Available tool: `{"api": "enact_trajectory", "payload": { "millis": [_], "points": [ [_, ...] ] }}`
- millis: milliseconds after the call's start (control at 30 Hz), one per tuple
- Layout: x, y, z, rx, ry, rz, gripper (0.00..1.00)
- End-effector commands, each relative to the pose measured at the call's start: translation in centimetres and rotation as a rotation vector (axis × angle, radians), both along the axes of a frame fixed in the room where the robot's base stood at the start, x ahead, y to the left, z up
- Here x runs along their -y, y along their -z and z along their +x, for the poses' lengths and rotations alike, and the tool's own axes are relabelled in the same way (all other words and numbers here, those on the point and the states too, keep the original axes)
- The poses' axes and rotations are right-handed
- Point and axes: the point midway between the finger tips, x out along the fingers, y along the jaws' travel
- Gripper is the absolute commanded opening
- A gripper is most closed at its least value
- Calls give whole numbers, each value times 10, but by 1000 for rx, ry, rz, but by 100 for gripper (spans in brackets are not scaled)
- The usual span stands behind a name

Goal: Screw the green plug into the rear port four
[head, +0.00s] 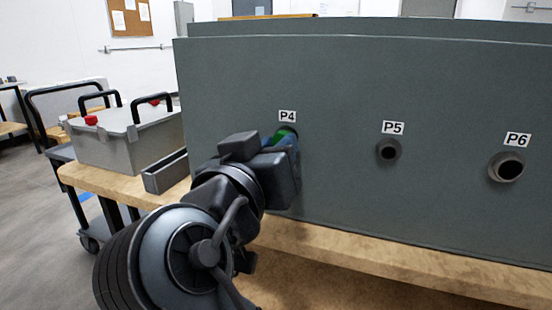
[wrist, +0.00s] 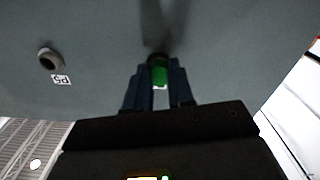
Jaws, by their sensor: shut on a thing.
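My gripper (wrist: 160,88) is shut on the green plug (wrist: 159,72), which sits between its two fingers. In the head view the green plug (head: 284,138) shows as a small green patch just under the P4 label (head: 287,117). The plug is right at the grey panel (head: 340,90), at the place of port four. My gripper and wrist hide most of the plug and the port, so I cannot tell how deep the plug sits. In the wrist view the plug's far end meets a dark round spot on the panel.
Port P5 (head: 388,150) and port P6 (head: 506,167) are open and empty to the right. A grey case (head: 128,140) with black handles and a small open tray (head: 166,172) stand on the wooden bench (head: 375,258) to the left. A cart is behind them.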

Motion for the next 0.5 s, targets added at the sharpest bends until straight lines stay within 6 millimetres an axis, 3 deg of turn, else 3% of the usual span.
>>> {"api": "enact_trajectory", "payload": {
  "millis": [167,200,500],
  "points": [
    [-2,1,0,4,-5,19,0],
    [-2,1,0,5,-4,19,24],
    [0,1,0,3,-2,16,53]
  ]
}}
